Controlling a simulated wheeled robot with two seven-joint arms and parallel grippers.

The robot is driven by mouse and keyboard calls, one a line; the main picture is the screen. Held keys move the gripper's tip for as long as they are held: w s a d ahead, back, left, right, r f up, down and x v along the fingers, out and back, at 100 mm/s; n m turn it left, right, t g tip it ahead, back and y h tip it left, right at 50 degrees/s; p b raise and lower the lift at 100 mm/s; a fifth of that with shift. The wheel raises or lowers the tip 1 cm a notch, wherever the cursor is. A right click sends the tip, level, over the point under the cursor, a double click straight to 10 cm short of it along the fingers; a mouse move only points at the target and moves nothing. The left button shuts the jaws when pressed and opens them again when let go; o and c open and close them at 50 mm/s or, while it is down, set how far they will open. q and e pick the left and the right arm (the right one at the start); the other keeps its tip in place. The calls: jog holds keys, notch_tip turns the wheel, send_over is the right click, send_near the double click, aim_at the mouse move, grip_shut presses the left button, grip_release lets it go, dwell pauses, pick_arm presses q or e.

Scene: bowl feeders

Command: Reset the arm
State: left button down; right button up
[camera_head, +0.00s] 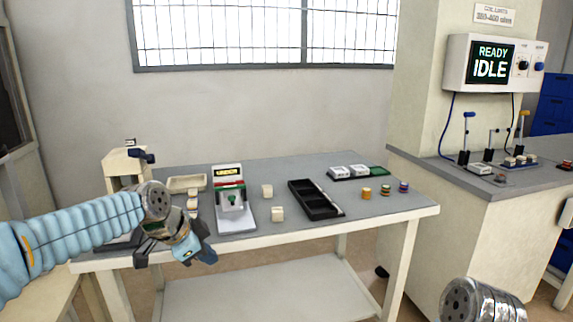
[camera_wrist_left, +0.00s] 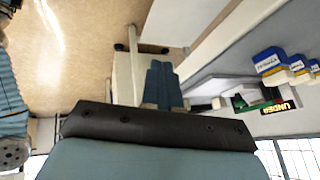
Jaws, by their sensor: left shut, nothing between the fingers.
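My left gripper (camera_head: 207,254) is at the front left edge of the grey table, its arm coming in from the left. It points to the lower right and holds nothing. In the left wrist view its blue fingers (camera_wrist_left: 162,84) are together, with floor and the table's side beyond them. My right arm shows only as a metal end at the bottom right of the head view; its gripper is out of view.
A counter (camera_head: 460,185) with a READY IDLE screen (camera_head: 491,63) stands right.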

pick_arm(q)
jog(key=s+d+f+n+g, duration=0.1)
jog(key=s+f+n, duration=0.1)
jog(key=f, duration=0.7)
jog(key=s+d+f+n+g, duration=0.1)
jog(key=d+f+n, duration=0.1)
jog(key=f, duration=0.7)
jog(key=s+d+f+n, duration=0.1)
jog(key=s+f+n, duration=0.15)
jog(key=f, duration=0.65)
jog(key=s+d+f+n+g, duration=0.2)
jog(key=s+f+n, duration=0.6)
jog(key=s+f, duration=0.9)
jog(key=s, duration=0.3)
jog(key=shift+d+f+g, duration=0.15)
jog(key=shift+d+g, duration=0.15)
jog(key=shift+d, duration=0.1)
